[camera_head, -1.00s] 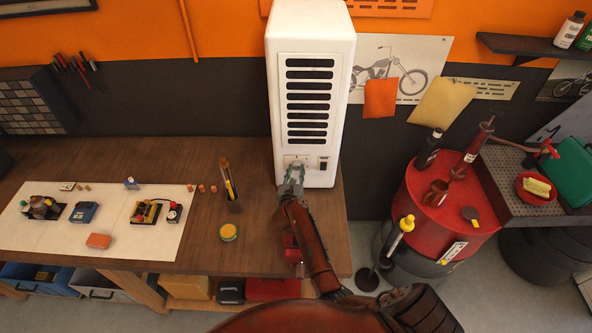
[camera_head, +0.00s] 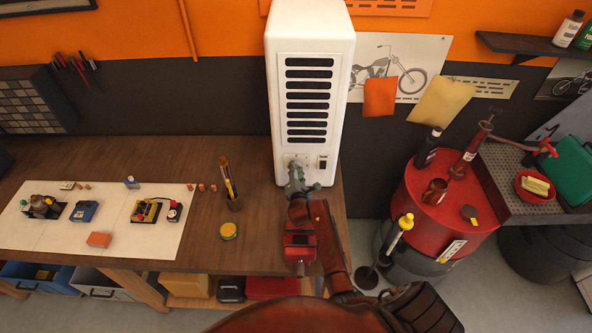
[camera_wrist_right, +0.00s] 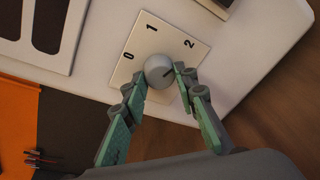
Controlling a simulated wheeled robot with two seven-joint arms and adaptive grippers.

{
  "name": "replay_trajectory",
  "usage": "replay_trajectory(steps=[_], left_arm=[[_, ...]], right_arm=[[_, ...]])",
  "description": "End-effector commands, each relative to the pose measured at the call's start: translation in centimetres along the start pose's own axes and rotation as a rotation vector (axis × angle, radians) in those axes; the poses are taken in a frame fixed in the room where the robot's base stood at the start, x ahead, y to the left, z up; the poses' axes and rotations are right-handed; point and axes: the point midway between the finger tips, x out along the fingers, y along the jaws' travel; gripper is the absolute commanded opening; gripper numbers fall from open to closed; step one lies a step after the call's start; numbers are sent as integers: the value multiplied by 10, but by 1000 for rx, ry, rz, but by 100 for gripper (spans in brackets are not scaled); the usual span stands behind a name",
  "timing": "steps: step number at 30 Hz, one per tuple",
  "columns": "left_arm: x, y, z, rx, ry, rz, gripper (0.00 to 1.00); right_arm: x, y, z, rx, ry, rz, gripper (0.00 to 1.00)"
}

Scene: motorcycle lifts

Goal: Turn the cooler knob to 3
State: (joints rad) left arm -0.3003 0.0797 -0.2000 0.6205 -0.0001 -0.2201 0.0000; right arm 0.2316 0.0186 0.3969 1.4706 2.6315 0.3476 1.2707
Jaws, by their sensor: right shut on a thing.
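The white cooler (camera_head: 312,28) stands at the right end of the workbench. Its round grey knob (camera_wrist_right: 157,69) sits on a pale dial plate (camera_wrist_right: 147,45) low on its front. The plate shows 0, 1 and 2 in the right wrist view; a 3 is not visible. A dark mark on the knob points roughly toward the 2 side. My right gripper (camera_head: 297,174) is at the plate, its fingers (camera_wrist_right: 158,79) closed around the knob from both sides. In the head view the gripper hides the knob. My left gripper is not in view.
A dark switch (camera_head: 322,162) is just right of the dial plate. A red drum (camera_head: 420,215) stands to the right.

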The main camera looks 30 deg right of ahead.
Motion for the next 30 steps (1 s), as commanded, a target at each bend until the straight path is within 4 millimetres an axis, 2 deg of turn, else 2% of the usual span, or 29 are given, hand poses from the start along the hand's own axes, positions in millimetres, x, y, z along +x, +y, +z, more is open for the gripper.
replay_trajectory(steps=[30], left_arm=[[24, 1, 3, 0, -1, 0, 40]], right_arm=[[0, -6, 0, 901, 89, 168, 2]])
